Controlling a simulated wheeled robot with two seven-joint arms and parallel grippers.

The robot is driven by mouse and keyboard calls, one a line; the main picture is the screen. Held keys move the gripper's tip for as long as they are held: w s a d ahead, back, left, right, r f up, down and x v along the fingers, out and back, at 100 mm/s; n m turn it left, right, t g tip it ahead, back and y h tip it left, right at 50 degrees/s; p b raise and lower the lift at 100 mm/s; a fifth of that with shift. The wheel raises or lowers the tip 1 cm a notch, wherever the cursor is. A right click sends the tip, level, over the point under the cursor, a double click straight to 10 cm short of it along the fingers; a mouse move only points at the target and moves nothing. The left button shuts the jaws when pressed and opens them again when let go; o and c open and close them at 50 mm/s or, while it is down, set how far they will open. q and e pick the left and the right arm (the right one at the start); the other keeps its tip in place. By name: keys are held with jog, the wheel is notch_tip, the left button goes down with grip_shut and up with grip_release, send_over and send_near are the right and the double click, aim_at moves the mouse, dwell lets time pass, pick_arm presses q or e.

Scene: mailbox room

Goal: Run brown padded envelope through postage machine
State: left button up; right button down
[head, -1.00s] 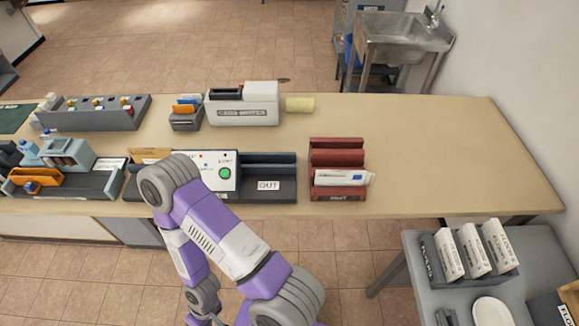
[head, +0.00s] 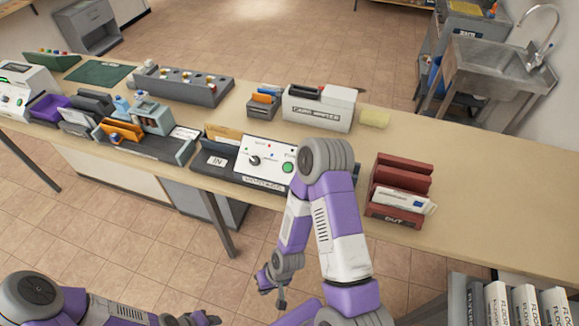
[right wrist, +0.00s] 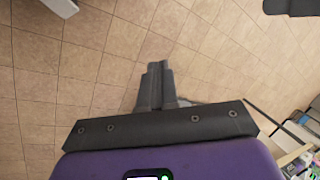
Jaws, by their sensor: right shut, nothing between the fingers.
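The postage machine (head: 265,157) is a white panel with a dial and green button on a dark base, with a slot marked IN at its left. A tan-brown envelope (head: 222,133) stands upright at the IN side; its lower part is hidden. My right arm covers the machine's right side. My right gripper (head: 270,290) hangs in front of the table, apart from the machine, shut and empty. It also shows in the right wrist view (right wrist: 155,85) over the floor. My left gripper (head: 202,319) is at the bottom edge, partly cut off, its fingers unclear.
A red OUT rack (head: 402,190) with white envelopes stands right of the machine. A teal-grey machine (head: 153,116) with an orange envelope stands left. The table's right end (head: 500,190) is clear.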

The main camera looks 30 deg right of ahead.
jog(key=w+d+r+n+t+p, duration=0.2)
jog(key=w+d+r, duration=0.4)
jog(key=r, duration=0.4)
jog(key=w+d+r+n+t+h+p, duration=0.1)
jog(key=w+d+r+t+p, duration=0.3)
jog(key=r, duration=0.6)
jog(key=w+d+r+n+t+p, duration=0.2)
jog(key=w+d+r+t, duration=0.1)
jog(key=w+d+r, duration=0.5)
notch_tip(320, 180, up, 3)
jog(key=shift+w+n+h+p, duration=0.25)
jog(key=shift+n+h+p, duration=0.05)
jog(key=shift+n+p, duration=0.1)
jog(key=shift+f, duration=0.15)
jog(key=b, duration=0.2)
send_over(288, 167)
jog(key=s+a, duration=0.2)
jog(key=s, duration=0.1)
notch_tip(288, 167, down, 5)
jog(key=shift+a+f, duration=0.1)
jog(key=shift+a, duration=0.05)
jog(key=shift+w+d+f+b, duration=0.2)
jog(key=shift+d+f, duration=0.1)
jog(key=shift+f, duration=0.2)
jog(key=shift+w+d+f+b, duration=0.15)
jog(key=shift+w+d+f, duration=0.1)
jog(key=shift+f, duration=0.2)
jog(key=shift+w+d+f, duration=0.1)
jog(key=shift+d+f, duration=0.1)
jog(key=shift+f, duration=0.15)
